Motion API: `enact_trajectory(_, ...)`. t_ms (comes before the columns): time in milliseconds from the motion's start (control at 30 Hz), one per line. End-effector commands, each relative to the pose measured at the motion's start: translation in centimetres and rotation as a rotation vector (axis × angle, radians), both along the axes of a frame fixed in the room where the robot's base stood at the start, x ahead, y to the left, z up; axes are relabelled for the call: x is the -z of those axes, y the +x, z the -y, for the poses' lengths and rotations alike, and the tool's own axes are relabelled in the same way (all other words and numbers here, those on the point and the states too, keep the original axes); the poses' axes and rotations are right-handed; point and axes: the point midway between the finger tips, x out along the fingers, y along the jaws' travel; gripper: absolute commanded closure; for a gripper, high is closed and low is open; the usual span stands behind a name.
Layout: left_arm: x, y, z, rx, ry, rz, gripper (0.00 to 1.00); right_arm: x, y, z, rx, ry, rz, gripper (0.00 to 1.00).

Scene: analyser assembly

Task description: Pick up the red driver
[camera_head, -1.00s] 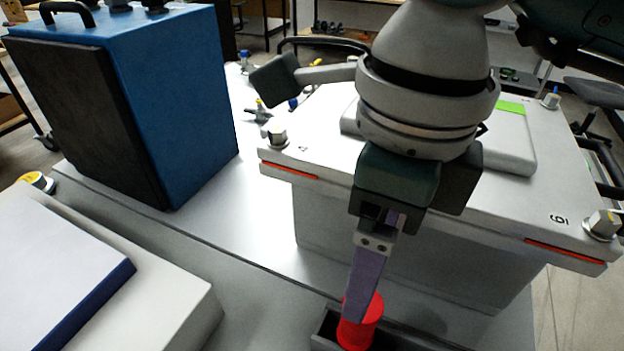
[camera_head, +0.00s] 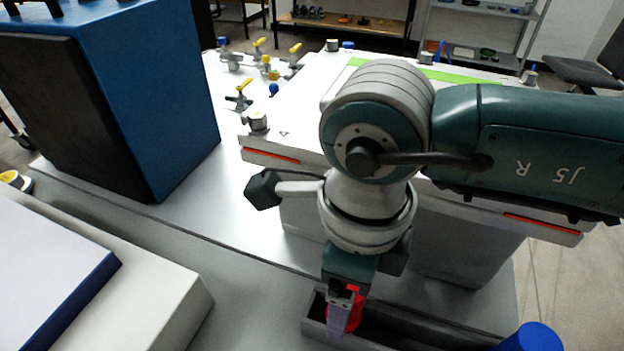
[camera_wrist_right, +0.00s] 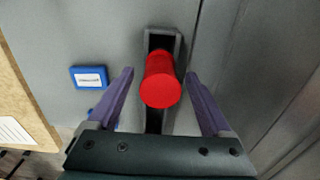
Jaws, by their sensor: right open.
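The red driver (camera_wrist_right: 161,83) stands in a narrow grey holder (camera_wrist_right: 154,121), its round end facing the right wrist camera. My right gripper (camera_wrist_right: 160,88) is open, with one purple finger on each side of the driver and a visible gap on both sides. In the head view the red driver (camera_head: 355,312) shows partly behind the right gripper (camera_head: 340,320) at the left end of the long dark holder (camera_head: 314,328). My left gripper is not in view.
A blue cylinder (camera_head: 530,338) is at the right end of the holder. A white lidded box (camera_head: 300,172) stands behind. A large blue box (camera_head: 155,90) is at left, with a white block (camera_head: 185,315) in front. A small blue labelled block (camera_wrist_right: 89,77) lies beside the holder.

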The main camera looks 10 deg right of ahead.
Motion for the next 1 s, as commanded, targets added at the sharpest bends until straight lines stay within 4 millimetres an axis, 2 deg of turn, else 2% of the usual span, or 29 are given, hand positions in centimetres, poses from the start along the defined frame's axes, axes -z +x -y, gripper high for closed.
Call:
enact_trajectory(67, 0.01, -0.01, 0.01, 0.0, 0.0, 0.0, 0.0, -0.03, 0.0, 0.0, 0.0, 0.0, 0.0, 0.2)
enact_trajectory(767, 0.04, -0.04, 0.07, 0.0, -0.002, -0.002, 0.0, -0.07, 0.01, 0.01, 0.001, 0.0, 0.0, 0.98)
enact_trajectory(1000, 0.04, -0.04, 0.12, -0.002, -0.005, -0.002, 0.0, -0.07, 0.01, 0.0, 0.001, 0.0, 0.0, 1.0)
